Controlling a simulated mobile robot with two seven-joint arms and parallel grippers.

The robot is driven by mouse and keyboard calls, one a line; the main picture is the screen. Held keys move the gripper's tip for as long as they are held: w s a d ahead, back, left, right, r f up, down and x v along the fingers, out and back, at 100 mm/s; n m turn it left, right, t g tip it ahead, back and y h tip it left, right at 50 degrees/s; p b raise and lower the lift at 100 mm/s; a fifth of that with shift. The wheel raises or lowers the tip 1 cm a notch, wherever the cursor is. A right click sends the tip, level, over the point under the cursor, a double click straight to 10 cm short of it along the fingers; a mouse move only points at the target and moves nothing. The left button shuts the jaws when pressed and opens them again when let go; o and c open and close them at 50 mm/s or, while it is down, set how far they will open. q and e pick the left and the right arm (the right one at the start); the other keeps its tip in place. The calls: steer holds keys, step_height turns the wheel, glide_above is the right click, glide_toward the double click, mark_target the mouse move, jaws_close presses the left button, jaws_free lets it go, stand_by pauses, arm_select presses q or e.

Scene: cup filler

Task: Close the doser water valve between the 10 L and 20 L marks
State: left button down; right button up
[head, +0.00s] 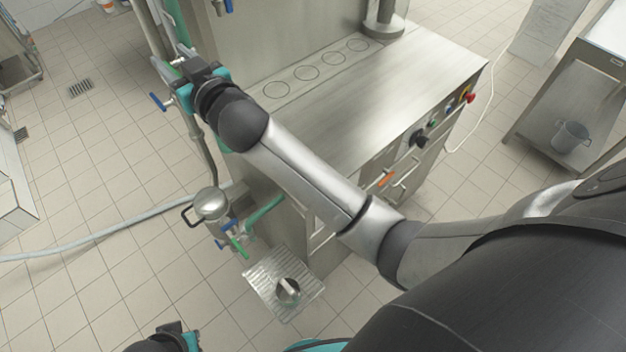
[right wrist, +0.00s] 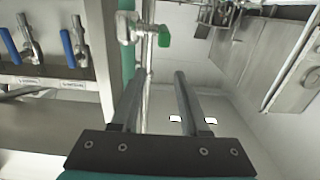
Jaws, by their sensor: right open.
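My right gripper (head: 178,68) is at the upper left of the machine, beside the upright pipes, and looks empty. In the right wrist view its two fingers (right wrist: 158,80) stand apart with nothing between them. A green-handled valve (right wrist: 164,37) on a thin upright pipe lies just beyond the fingertips, apart from them. Two blue-handled valves (right wrist: 68,43) sit on a panel at the left of that view. A blue handle (head: 158,102) shows just below my right gripper in the head view. The 10 L and 20 L marks cannot be made out. My left gripper (head: 180,338) is partly cut off at the bottom edge.
The steel machine (head: 370,95) fills the middle, with switches on its right side. A steel pot (head: 211,204) with blue and green handles below it stands left of the machine. A grey hose (head: 90,243) crosses the floor. The tiled floor at left is mostly clear.

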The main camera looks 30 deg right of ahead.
steer(key=b+v, duration=0.1)
steer(key=v, duration=0.7)
arm_select(q)
step_height(320, 180, down, 3)
steer(key=shift+r+b, duration=0.1)
steer(key=shift+b, duration=0.75)
arm_select(e)
steer(key=s+d+f+g+h, duration=0.1)
steer(key=s+d+f+g, duration=0.2)
steer(key=s+f, duration=0.3)
steer(key=s+d+f+g+h, duration=0.1)
steer(key=s+d+f+g, duration=0.2)
steer(key=s+f, duration=0.3)
steer(key=s+d+f+m+g+h, duration=0.1)
steer(key=s+d+f+g, duration=0.3)
steer(key=f, duration=1)
steer(key=s+g+h, duration=0.1)
steer(key=s, duration=0.2)
steer(key=shift+f, duration=0.1)
